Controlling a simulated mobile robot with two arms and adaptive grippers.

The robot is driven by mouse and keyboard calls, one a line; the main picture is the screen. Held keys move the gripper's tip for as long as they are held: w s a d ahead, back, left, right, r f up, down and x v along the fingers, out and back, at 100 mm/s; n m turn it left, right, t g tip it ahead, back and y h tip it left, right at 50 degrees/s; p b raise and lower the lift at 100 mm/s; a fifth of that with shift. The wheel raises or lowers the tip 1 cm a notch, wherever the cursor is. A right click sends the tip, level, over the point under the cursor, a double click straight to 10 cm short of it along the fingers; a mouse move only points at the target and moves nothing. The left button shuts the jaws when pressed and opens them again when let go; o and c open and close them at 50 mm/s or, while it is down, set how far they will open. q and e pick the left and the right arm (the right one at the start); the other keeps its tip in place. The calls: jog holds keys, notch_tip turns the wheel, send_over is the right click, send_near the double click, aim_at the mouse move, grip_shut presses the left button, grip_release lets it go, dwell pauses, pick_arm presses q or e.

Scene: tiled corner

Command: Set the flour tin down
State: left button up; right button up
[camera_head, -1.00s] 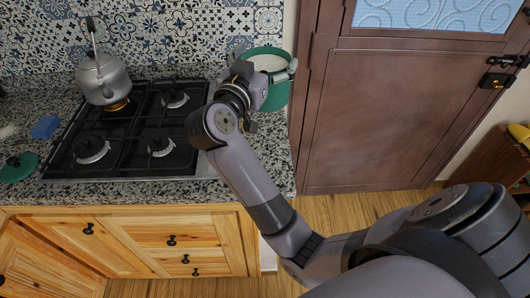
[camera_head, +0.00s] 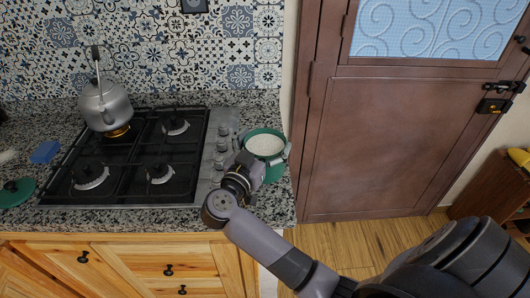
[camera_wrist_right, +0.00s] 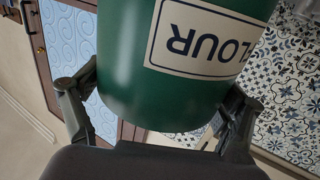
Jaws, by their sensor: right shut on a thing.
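The green flour tin (camera_head: 275,172) is open at the top and full of white flour. It appears upright over the right end of the granite counter (camera_head: 120,217), right of the stove. I cannot tell whether its base touches the counter. My right gripper (camera_head: 265,157) is shut on it, with a finger at its right side. In the right wrist view the tin (camera_wrist_right: 130,75) shows its flour label upside down, between the two fingers of the right gripper (camera_wrist_right: 155,98). My left gripper is not in view.
A black gas stove (camera_head: 130,155) with a grey kettle (camera_head: 105,103) at its back left stands left of the tin. A green lid (camera_head: 14,193) and a blue sponge (camera_head: 45,151) lie at the far left. A brown door (camera_head: 405,120) is at the right.

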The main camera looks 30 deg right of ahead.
aim_at(273, 140)
jog(key=shift+f, duration=1.75)
jog(key=o, duration=1.7)
jog(key=shift+f, duration=0.15)
jog(key=b+v, duration=0.2)
jog(key=v, duration=1)
